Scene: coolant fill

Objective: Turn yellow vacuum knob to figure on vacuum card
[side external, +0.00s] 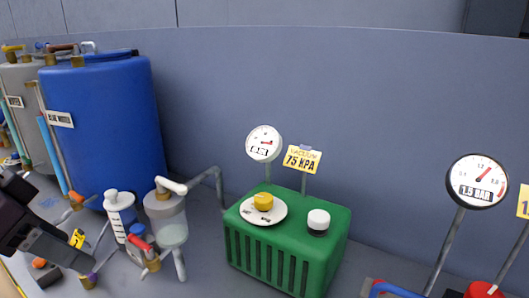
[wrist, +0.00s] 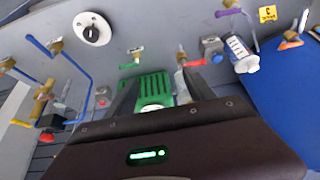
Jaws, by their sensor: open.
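The yellow vacuum knob (side external: 263,201) sits on a round white dial plate (side external: 250,215) on top of a green ribbed pump box (side external: 338,232). The vacuum card (side external: 302,159) on a post behind it reads 75 KPA. A round gauge (side external: 263,143) stands beside the card; its reading is too small to tell. My gripper (side external: 62,254) is at the far left, well apart from the knob. In the wrist view my gripper (wrist: 160,92) is open and empty, with the green box (wrist: 153,84) beyond its fingers. I cannot make out the yellow knob there.
A white-capped knob (side external: 318,218) stands right of the dial on the box. A clear jar (side external: 172,222) with pipes, a white cylinder (side external: 120,212) and a big blue tank (side external: 105,125) stand left. A 1.5 BAR gauge (side external: 478,181) stands right.

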